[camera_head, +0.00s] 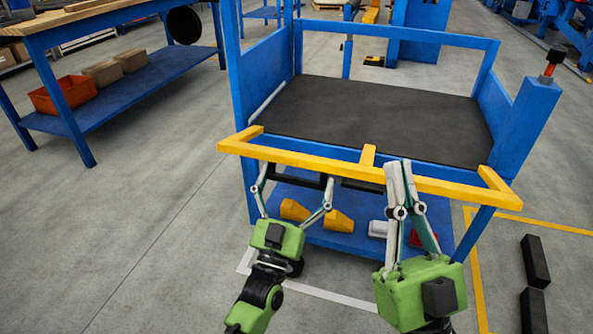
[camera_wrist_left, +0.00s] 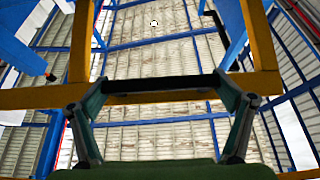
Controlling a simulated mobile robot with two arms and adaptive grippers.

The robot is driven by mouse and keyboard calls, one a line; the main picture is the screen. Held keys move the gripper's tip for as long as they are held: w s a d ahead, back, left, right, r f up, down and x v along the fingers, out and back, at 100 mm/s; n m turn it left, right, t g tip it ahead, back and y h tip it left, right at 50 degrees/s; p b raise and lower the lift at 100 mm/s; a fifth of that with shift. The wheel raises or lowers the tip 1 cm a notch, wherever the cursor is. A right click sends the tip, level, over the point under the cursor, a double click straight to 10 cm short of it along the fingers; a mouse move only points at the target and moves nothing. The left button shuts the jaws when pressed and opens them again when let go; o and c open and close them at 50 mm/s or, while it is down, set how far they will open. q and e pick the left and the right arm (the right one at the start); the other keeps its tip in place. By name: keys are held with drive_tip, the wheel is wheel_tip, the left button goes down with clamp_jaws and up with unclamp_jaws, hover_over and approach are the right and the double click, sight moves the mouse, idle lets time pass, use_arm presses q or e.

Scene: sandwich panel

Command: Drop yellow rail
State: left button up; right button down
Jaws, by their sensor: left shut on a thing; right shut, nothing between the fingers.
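The yellow rail (camera_head: 310,160) spans the front of the blue cart (camera_head: 240,95) at the height of its dark deck, with short bent ends and a middle stub. My left gripper (camera_head: 298,176) is below the rail, its fingers spread wide and shut on a black handle (camera_head: 290,179) under it. In the left wrist view the black handle (camera_wrist_left: 165,91) runs between the two fingers, in line with the yellow rail (camera_wrist_left: 30,98). My right gripper (camera_head: 397,165) is shut and empty, its fingertips upright in front of the rail's right half. Whether they touch it is unclear.
The cart's lower shelf (camera_head: 340,243) holds yellow wedge-shaped pieces (camera_head: 338,220) and a white piece (camera_head: 378,229). A blue workbench (camera_head: 110,95) with an orange bin (camera_head: 64,93) stands at left. Black blocks (camera_head: 535,262) lie on the floor at right. The left floor is clear.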

use_arm(q)
drive_tip(key=shift+r+p, duration=0.6)
drive_tip(key=shift+p, duration=0.2)
drive_tip(key=shift+w+r+g+p, duration=0.1)
drive_tip(key=shift+r+g+p, duration=0.15)
drive_tip(key=shift+p, duration=0.5)
drive_tip(key=shift+f, duration=0.1)
use_arm(e)
drive_tip(key=w+f+g+h, duration=0.1)
drive_tip(key=w+f+g, duration=0.2)
drive_tip(key=f, duration=0.3)
drive_tip(key=w+f+g+h, duration=0.2)
drive_tip(key=w+f+g, duration=0.1)
drive_tip(key=f, duration=0.3)
drive_tip(key=shift+w+f+g, duration=0.15)
drive_tip(key=shift+w+g, duration=0.2)
drive_tip(key=shift+g, duration=0.55)
